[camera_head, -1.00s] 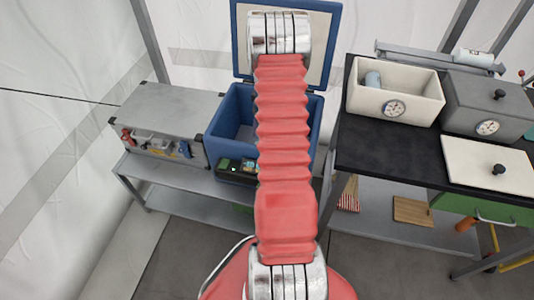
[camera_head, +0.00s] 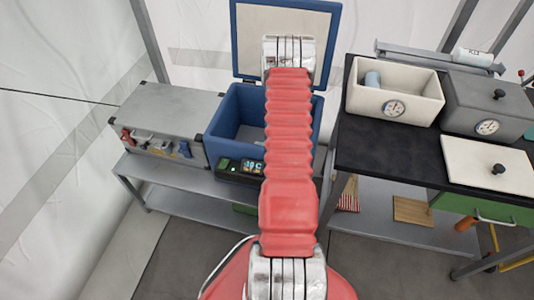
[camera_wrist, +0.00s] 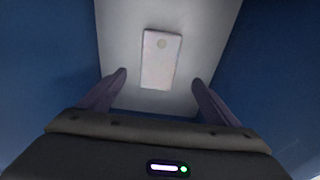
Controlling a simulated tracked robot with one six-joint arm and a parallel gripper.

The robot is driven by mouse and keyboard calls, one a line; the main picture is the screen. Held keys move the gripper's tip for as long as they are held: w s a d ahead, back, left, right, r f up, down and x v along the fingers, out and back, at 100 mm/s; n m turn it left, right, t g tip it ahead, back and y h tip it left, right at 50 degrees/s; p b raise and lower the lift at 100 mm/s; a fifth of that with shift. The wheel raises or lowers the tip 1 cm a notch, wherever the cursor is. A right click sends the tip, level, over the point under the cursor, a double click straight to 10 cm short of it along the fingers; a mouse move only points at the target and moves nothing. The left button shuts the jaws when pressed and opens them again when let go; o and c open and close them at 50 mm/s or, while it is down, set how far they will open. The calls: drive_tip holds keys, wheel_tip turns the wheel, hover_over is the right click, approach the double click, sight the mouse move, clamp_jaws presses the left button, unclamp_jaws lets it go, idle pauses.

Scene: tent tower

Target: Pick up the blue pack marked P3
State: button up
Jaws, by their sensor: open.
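In the wrist view a flat, pale pinkish-white pack (camera_wrist: 160,60) with a round spot near its far end lies on the light floor of a blue-walled box. No P3 mark is readable and it does not look blue. My gripper (camera_wrist: 159,78) is open, its two dark fingers to either side of the near end of the pack; contact cannot be told. In the head view the open blue box (camera_head: 222,128) stands behind my red arm, which hides part of its inside. My gripper is hidden there.
The box's blue lid (camera_head: 252,40) stands up at the back. A grey case (camera_head: 163,112) is to the left. On the right, a black-topped table (camera_head: 385,150) holds a white bin (camera_head: 420,88), a grey bin (camera_head: 480,95) and a white lid (camera_head: 490,162).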

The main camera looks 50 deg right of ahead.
drive_tip(key=shift+w+a+f, duration=0.1)
drive_tip(key=shift+w+f, duration=0.05)
drive_tip(key=shift+f, duration=1.25)
drive_tip(key=shift+w+a+f, duration=0.1)
drive_tip(key=shift+w+f, duration=0.05)
drive_tip(key=shift+f, duration=1.2)
drive_tip(key=shift+f, duration=0.1)
drive_tip(key=shift+w+f, duration=0.15)
drive_tip(key=shift+f, duration=1.1)
drive_tip(key=shift+w+f, duration=0.15)
drive_tip(key=shift+f, duration=1.1)
drive_tip(key=shift+c, duration=0.6)
drive_tip(key=c, duration=1.2)
